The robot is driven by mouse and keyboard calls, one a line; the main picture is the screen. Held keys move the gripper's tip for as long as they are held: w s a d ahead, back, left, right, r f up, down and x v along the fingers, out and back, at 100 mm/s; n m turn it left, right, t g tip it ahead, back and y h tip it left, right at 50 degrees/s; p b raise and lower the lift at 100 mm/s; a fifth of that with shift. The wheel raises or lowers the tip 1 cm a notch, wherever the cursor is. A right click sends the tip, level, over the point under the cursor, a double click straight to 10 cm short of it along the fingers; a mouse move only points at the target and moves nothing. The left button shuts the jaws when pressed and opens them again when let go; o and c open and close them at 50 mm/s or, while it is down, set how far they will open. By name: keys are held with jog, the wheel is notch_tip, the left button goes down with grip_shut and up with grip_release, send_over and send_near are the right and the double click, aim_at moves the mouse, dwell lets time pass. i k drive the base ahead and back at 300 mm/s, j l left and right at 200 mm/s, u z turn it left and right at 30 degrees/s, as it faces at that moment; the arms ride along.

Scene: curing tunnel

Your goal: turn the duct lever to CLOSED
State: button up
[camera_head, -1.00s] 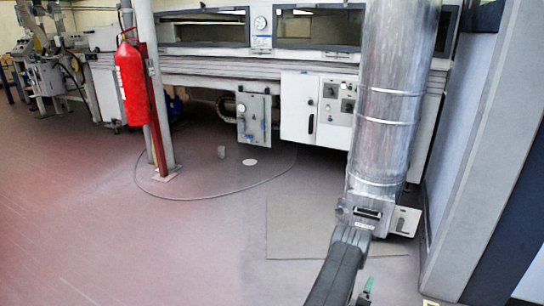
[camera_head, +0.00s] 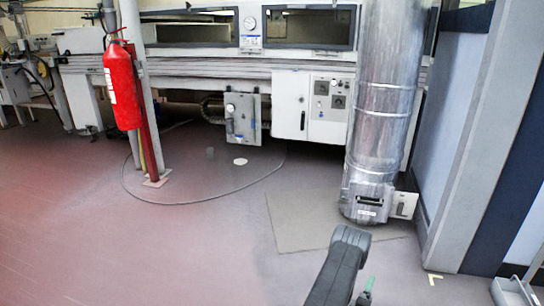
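The silver duct (camera_head: 385,110) stands upright at right of centre, in front of the long white machine. At its foot is a metal collar with a dark slot and a small label (camera_head: 368,213). A pale plate (camera_head: 404,205) sticks out from the collar's right side, with a small grey upright piece on it that may be the lever. It is too small to read its setting or any lettering. A dark grey link of my arm (camera_head: 342,264) rises from the bottom edge, its top end apart from the duct in the picture. I cannot make out my gripper's fingers.
A beige floor mat (camera_head: 300,222) lies left of the duct's foot. A red fire extinguisher (camera_head: 122,85) hangs on a post at left, with a thin cable (camera_head: 205,203) looped on the floor. A grey pillar (camera_head: 475,150) bounds the right. The floor at left is open.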

aim_at(399, 212)
jog(key=j+z, duration=0.2)
jog(key=z, duration=0.25)
jog(key=k+j+z, duration=0.1)
jog(key=z, duration=0.3)
